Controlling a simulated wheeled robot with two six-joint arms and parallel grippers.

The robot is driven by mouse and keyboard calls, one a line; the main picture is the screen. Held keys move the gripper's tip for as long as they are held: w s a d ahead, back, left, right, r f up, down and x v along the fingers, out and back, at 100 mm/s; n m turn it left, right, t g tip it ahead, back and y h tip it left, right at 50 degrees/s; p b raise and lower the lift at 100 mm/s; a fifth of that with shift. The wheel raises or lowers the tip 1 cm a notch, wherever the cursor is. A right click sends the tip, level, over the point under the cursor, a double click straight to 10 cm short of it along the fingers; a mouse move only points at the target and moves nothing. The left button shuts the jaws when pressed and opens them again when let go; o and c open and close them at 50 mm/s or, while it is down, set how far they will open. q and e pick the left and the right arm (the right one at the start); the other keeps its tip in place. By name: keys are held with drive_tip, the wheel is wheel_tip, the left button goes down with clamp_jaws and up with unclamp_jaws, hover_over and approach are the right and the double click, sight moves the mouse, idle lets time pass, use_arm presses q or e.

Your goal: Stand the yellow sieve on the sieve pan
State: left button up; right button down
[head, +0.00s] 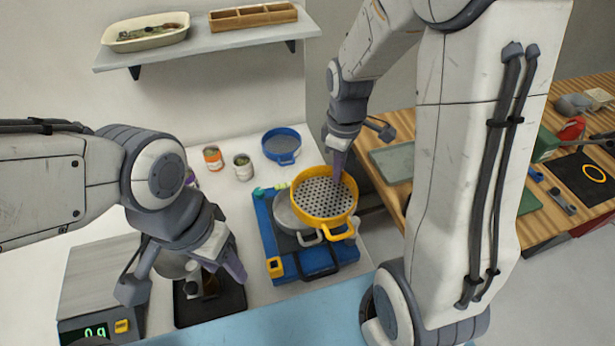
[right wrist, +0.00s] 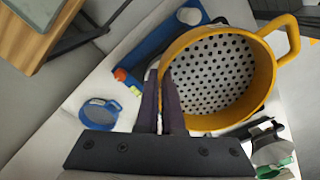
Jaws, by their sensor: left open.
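The yellow sieve (head: 316,201), round with a perforated base and a loop handle, is held by its rim above the blue stand (head: 265,235). In the right wrist view the sieve (right wrist: 215,80) fills the upper right. My right gripper (head: 337,170) is shut on its far rim; the fingers also show in the right wrist view (right wrist: 163,100). The grey metal sieve pan (head: 286,211) sits on the blue stand, partly hidden under the sieve, which is offset to its right. My left gripper (head: 187,277) is open, over a dark tray at the front left.
A blue sieve (head: 282,148) and two cans (head: 213,158) (head: 243,168) stand behind the stand. A scale (head: 100,285) reading 0 g is at left, beside the dark tray (head: 222,303). A shelf (head: 215,40) hangs above. A wooden bench (head: 400,130) is at right.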

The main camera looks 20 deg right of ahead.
drive_tip(key=w+a+f+p, duration=0.1)
drive_tip(key=w, duration=0.1)
drive_tip(key=w+a+f, duration=0.1)
drive_tip(key=w+f, duration=0.1)
drive_tip(key=w+a+f+p, duration=0.1)
drive_tip(key=w, duration=0.2)
drive_tip(key=shift+w+a+f+p, duration=0.1)
drive_tip(key=shift+a+f+p, duration=0.2)
drive_tip(key=shift+f, duration=0.1)
drive_tip(key=shift+f+p, duration=0.9)
drive_tip(key=shift+f, duration=1.1)
drive_tip(key=shift+f, duration=0.1)
drive_tip(key=shift+f+b, duration=0.55)
drive_tip(key=shift+f, duration=0.05)
drive_tip(key=c, duration=1.1)
unclamp_jaws()
drive_tip(key=shift+o, duration=0.2)
drive_tip(key=shift+r, duration=0.15)
